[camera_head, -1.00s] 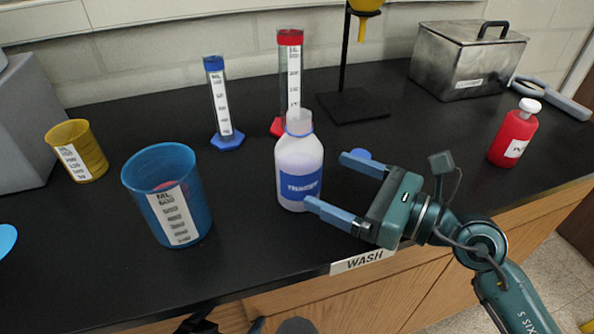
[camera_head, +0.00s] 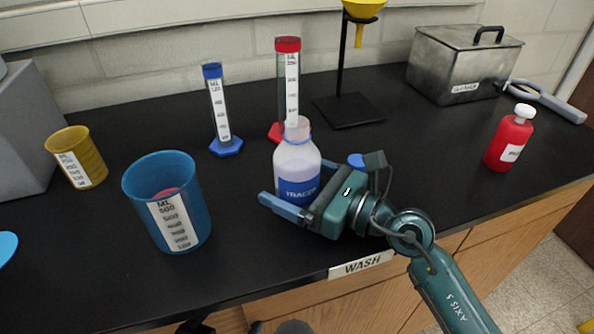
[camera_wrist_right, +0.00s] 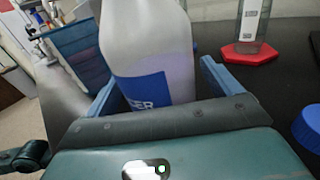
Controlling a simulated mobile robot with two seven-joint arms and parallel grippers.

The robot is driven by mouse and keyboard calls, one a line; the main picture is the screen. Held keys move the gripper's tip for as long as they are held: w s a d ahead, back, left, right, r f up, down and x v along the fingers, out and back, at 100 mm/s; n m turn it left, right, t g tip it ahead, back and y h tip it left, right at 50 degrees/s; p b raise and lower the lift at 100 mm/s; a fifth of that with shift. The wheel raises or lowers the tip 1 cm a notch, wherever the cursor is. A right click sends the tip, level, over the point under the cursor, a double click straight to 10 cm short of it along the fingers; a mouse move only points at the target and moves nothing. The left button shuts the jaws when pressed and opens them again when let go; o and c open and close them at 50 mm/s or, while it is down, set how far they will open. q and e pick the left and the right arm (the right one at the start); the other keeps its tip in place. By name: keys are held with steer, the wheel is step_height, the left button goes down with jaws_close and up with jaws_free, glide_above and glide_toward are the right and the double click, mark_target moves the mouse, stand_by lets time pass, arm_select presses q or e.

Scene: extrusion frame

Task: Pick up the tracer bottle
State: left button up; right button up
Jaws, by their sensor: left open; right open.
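The tracer bottle (camera_head: 298,165) is white and translucent with a blue label, and stands upright on the black bench. My right gripper (camera_head: 291,182) is open low around it: the near finger passes in front of the bottle and the far finger is partly hidden behind it. In the right wrist view the bottle (camera_wrist_right: 150,50) stands between the two blue fingers of my right gripper (camera_wrist_right: 160,82), its top cut off by the frame. I cannot tell whether either finger touches it.
A blue beaker (camera_head: 195,215) stands to the left of the bottle. A red-capped cylinder (camera_head: 283,95) stands close behind, with a blue-capped cylinder (camera_head: 218,105) beside it. A blue cap (camera_head: 356,160) lies right of the bottle. A red bottle (camera_head: 509,140) stands farther right.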

mark_target(308, 135)
steer(key=c, duration=1.3)
step_height(308, 135, up, 9)
steer(key=shift+r+p, duration=0.15)
steer(key=shift+p, duration=0.95)
steer(key=shift+r, duration=0.3)
arm_select(q)
steer(key=shift+a+r+m, duration=0.15)
steer(key=shift+r+m, duration=0.15)
steer(key=shift+r, duration=0.45)
arm_select(e)
steer(key=shift+r, duration=0.1)
